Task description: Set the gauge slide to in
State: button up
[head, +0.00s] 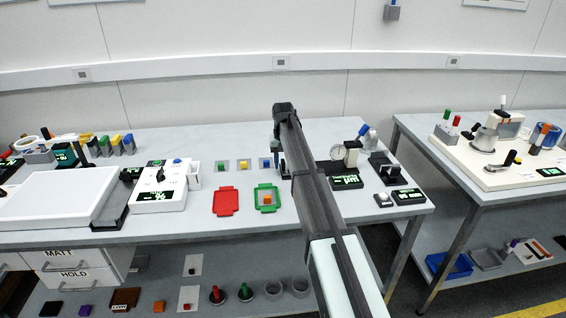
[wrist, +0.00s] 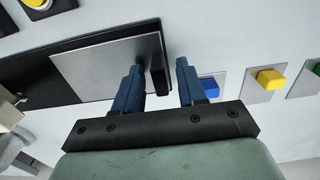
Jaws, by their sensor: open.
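In the wrist view, the gauge slide shows as a silver plate (wrist: 100,70) on a dark rail (wrist: 22,78), with an upright black tab (wrist: 157,76) at its end. My gripper (wrist: 158,65) is open, its two blue fingers standing on either side of the tab with gaps. I cannot tell whether either finger touches it. In the head view, my gripper (head: 277,155) is at the back middle of the bench, and my arm hides most of the slide. The gauge's round dial (head: 337,153) shows right of my arm. A dark display (head: 346,182) with green text stands before it; I cannot read it surely.
Close to my gripper are a blue block (head: 265,163), a yellow block (head: 243,165) and a green block (head: 222,166) on small plates. A red tray (head: 227,208) and a green-rimmed tray (head: 259,207) lie in front. A black device (head: 386,167) stands right.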

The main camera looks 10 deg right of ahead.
grip_shut()
dwell(0.4)
